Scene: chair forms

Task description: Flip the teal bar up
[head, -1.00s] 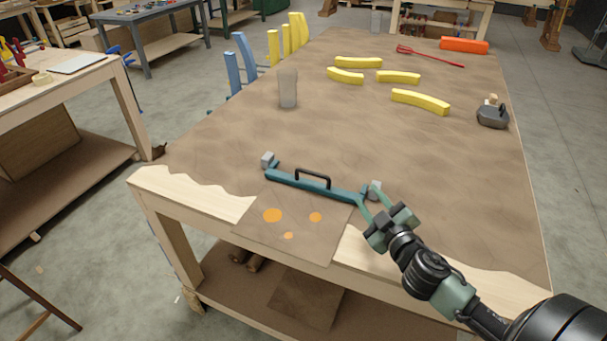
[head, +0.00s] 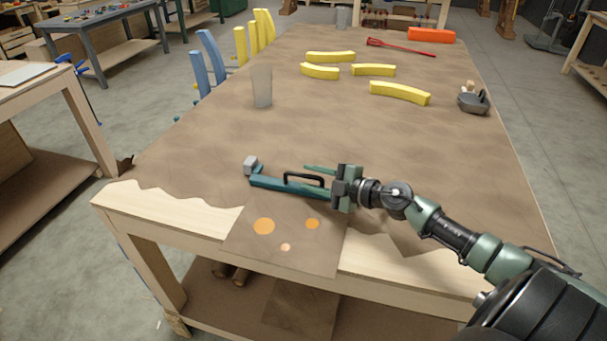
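The teal bar (head: 268,185) lies low along the near edge of the table, above a brown panel with orange spots. My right gripper (head: 311,180) reaches in from the right. Its upper finger shows behind the handle, apart from the bar; the lower finger seems to overlap the bar. The fingers look spread, and I cannot tell whether they touch the handle. My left gripper is not in view.
The brown panel (head: 285,235) hangs over the table's front edge. A grey translucent cup shape (head: 262,87) stands farther back. Several yellow curved pieces (head: 400,93), a dark hand plane (head: 473,102) and a red tool (head: 400,46) lie beyond. The middle of the table (head: 350,135) is clear.

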